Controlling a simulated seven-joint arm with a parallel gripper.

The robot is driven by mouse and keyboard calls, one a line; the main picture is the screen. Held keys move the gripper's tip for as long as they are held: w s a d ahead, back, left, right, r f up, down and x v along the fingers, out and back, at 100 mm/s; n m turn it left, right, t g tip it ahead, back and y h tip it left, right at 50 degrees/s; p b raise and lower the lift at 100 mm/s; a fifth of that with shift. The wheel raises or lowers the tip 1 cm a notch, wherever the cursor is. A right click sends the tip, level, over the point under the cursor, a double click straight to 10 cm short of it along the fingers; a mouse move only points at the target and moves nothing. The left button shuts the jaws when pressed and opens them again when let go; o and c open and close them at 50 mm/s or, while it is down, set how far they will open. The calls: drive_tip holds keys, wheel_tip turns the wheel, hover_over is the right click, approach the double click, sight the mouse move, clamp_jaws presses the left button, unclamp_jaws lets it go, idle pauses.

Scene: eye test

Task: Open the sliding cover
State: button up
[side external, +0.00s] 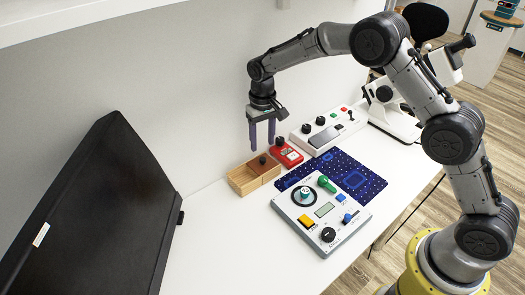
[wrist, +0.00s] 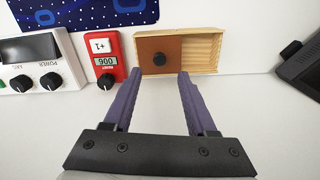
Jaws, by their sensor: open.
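A small light-wood box (side external: 239,184) stands on the white table, and it also shows in the wrist view (wrist: 207,38). Its brown sliding cover (side external: 267,170) lies over the right part in the side view, which is the left part in the wrist view (wrist: 152,46). The other part of the box is uncovered, and no object shows there. A dark round knob (wrist: 159,59) sits on the cover. My gripper (side external: 262,147) is open and empty above the box, apart from the knob. In the wrist view its purple fingertips (wrist: 159,72) are spread to either side of the knob.
A red meter (side external: 287,153) stands close beside the box. A control panel (side external: 321,213) and a blue patterned mat (side external: 356,180) lie in front. A white device with knobs (side external: 327,132) is behind. A black screen (side external: 95,215) stands at left. Bare table lies between screen and box.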

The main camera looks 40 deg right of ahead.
sight(263, 159)
wheel_tip(263, 159, up, 8)
idle(0.5)
drive_tip(key=s+d+r+n+t, duration=0.1)
drive_tip(key=s+d+r+t, duration=0.15)
drive_tip(key=s+r, duration=0.4)
drive_tip(key=s+d+r+n+t, duration=0.1)
drive_tip(key=s+d+r, duration=0.3)
drive_tip(key=s+r, duration=0.3)
drive_tip(key=s+f+t, duration=0.2)
drive_tip(key=s, duration=2.1)
drive_tip(key=shift+s, duration=0.25)
